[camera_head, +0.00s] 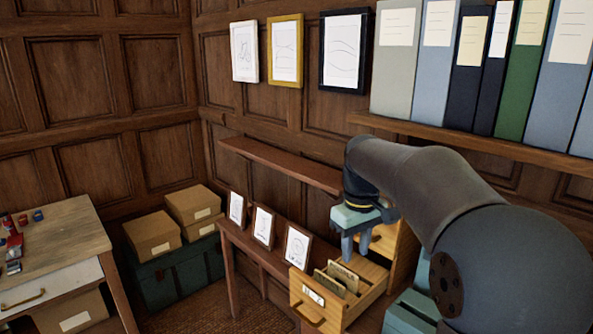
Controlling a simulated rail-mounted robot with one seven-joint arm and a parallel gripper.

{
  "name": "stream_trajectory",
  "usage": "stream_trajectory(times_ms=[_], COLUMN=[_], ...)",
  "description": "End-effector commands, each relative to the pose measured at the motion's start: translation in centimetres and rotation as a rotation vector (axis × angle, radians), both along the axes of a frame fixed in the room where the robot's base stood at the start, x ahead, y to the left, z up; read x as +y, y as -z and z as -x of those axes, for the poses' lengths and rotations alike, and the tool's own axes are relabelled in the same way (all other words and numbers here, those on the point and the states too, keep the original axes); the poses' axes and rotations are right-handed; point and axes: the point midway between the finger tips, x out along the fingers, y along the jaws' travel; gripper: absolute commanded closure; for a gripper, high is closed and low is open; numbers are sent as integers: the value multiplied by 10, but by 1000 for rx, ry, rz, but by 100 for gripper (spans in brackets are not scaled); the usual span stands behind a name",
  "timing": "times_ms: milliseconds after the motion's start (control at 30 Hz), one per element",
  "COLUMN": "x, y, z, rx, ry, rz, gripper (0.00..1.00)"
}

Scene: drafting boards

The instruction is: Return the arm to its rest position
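My gripper (356,250) is teal, at the end of my dark grey arm, which reaches in from the right. It points down above the back part of an open wooden card drawer (316,308). Its fingers look apart, and nothing shows between them. Several cards or dividers (339,278) stand in the drawer, in front of the fingers. My arm hides part of the cabinet behind the drawer.
A narrow wall shelf (282,165) is left of my gripper. Small framed drawings (264,226) stand on a low table. Binders (471,45) fill the upper shelf above my arm. Boxes (153,236) and a desk (55,243) are at the left.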

Motion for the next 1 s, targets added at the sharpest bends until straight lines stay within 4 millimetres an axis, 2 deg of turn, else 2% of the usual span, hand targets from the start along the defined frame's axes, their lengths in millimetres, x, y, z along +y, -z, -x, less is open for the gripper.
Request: stream_trajectory(times_ms=[33, 200, 300, 433, 500, 600, 1000], x=[0, 0, -1, -1, -1, -1, -1], y=[6, 45, 73, 104, 115, 123, 124], z=[34, 135, 189, 239, 256, 266, 268], rx=[-5, -23, -32, -39, -39, -41, -39], ry=[53, 241, 337, 426, 455, 476, 478], rz=[0, -9, -16, -24, -26, -28, -28], gripper=[68, 68, 68, 68, 68, 68, 68])
